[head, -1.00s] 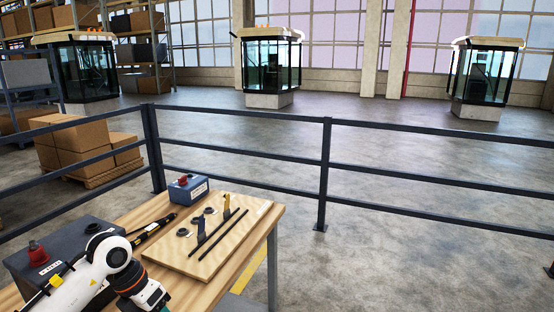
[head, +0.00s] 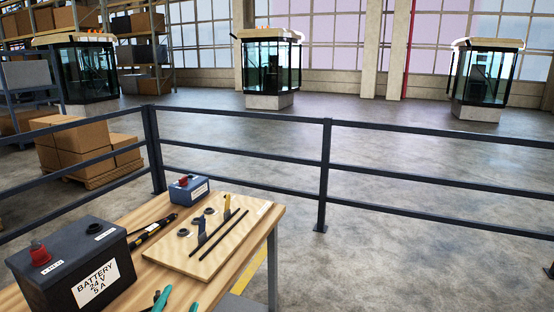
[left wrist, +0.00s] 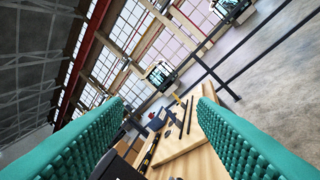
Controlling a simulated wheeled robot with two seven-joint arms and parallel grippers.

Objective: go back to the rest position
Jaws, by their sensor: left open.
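My left gripper (head: 177,303) shows only as teal fingertips at the bottom edge of the head view, beside the battery and above the near part of the table (head: 205,287). In the left wrist view its two teal ribbed fingers (left wrist: 162,100) stand wide apart with nothing between them. The rest of the left arm is out of the head view. My right gripper is in neither view.
The black battery box (head: 85,262) stands at the table's left. A yellow-black tool (head: 152,232) and a blue box (head: 188,190) lie nearby. A dark railing (head: 325,175) runs behind.

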